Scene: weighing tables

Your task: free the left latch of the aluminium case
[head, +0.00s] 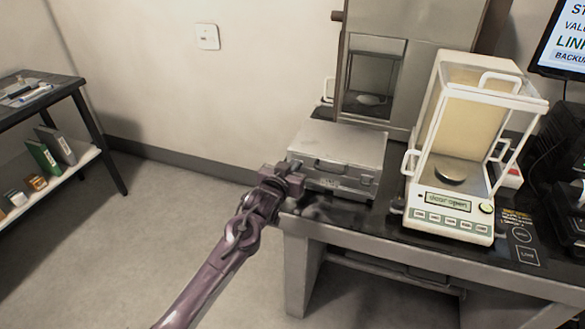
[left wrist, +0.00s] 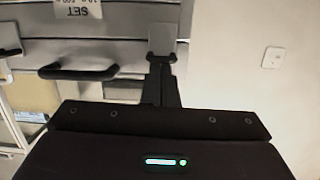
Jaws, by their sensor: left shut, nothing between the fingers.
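The aluminium case (head: 345,141) lies flat with its lid down near the left end of the dark table, front facing me. In the left wrist view its front (left wrist: 118,30) shows with a dark handle (left wrist: 80,72). The left latch (left wrist: 162,40) is a grey plate near the case's end. My left gripper (head: 293,177) is at the case's front left corner. In the left wrist view its shut, empty fingers (left wrist: 163,66) are at the latch's edge; I cannot tell whether they touch. In the head view the gripper partly hides this latch. My right gripper is not in view.
A balance (head: 450,203) with a glass draft shield and a display reading "door open" stands right of the case. A metal cabinet (head: 375,75) with a window stands behind. A dark shelf table (head: 45,97) is at far left. The floor (head: 150,215) between is clear.

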